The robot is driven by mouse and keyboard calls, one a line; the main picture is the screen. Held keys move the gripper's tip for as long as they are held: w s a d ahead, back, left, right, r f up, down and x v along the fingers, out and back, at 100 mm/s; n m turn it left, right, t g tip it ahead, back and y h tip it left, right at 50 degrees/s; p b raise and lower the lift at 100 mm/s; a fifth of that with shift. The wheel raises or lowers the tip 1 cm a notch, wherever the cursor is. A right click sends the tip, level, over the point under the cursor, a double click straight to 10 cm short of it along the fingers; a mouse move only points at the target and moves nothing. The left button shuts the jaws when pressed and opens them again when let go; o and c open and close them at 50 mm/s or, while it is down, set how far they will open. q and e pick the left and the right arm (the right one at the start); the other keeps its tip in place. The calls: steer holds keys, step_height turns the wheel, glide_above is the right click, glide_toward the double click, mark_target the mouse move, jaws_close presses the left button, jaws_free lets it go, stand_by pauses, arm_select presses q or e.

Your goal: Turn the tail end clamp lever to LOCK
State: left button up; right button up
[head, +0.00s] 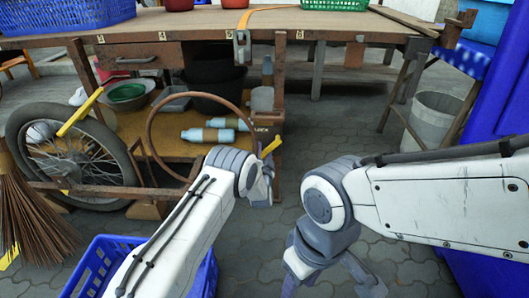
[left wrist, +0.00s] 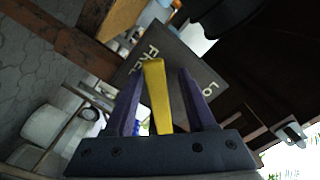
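The yellow clamp lever (head: 271,146) is at the lower right of the bench frame, beside a dark plate lettered LOCK (head: 262,129). In the left wrist view the yellow lever (left wrist: 158,95) stands between the two fingers of my left gripper (left wrist: 165,105). Gaps show on both sides, the narrower on the picture's left. Behind it the dark plate (left wrist: 185,65) shows partly hidden lettering that looks like FREE on the left and LO on the right. In the head view my left gripper (head: 264,182) is mostly hidden by its wrist. My right gripper (head: 332,280) is open, empty and away from the lever.
A spoked wheel (head: 75,158) and another yellow bar (head: 80,112) are at the left. A rusty hoop (head: 190,135) and pale bottles (head: 207,134) sit by the lower shelf. A blue crate (head: 100,265) is below my left arm. The paving (head: 340,125) under the bench is clear.

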stand_by(0.3)
arm_select(q)
steer(key=shift+d+f+n+b, duration=0.3)
steer(key=shift+n+b, duration=0.1)
steer(key=shift+b, duration=0.2)
steer(key=d+n+b, duration=0.1)
steer(key=n+b, duration=0.1)
steer(key=d+f+n+b, duration=0.1)
steer(key=n+b, duration=0.1)
steer(key=d+n+b, duration=0.1)
steer(key=n+b, duration=0.1)
steer(key=shift+d+f, duration=0.2)
steer(key=shift+f, duration=0.15)
steer(key=p, duration=0.8)
glide_toward(275, 150)
steer(key=s, duration=0.4)
steer(key=s+d+r+g+h+p, duration=0.4)
steer(key=d+r, duration=0.3)
steer(key=r, duration=0.4)
steer(key=s+d+r+m+g+p, duration=0.1)
steer(key=s+r+g+p, duration=0.3)
steer(key=s+r, duration=0.6)
steer(key=shift+s+d+m+g, duration=0.25)
steer(key=shift+s+m+g, duration=0.55)
steer(key=shift+s+g, duration=0.3)
steer(key=shift+w, duration=0.1)
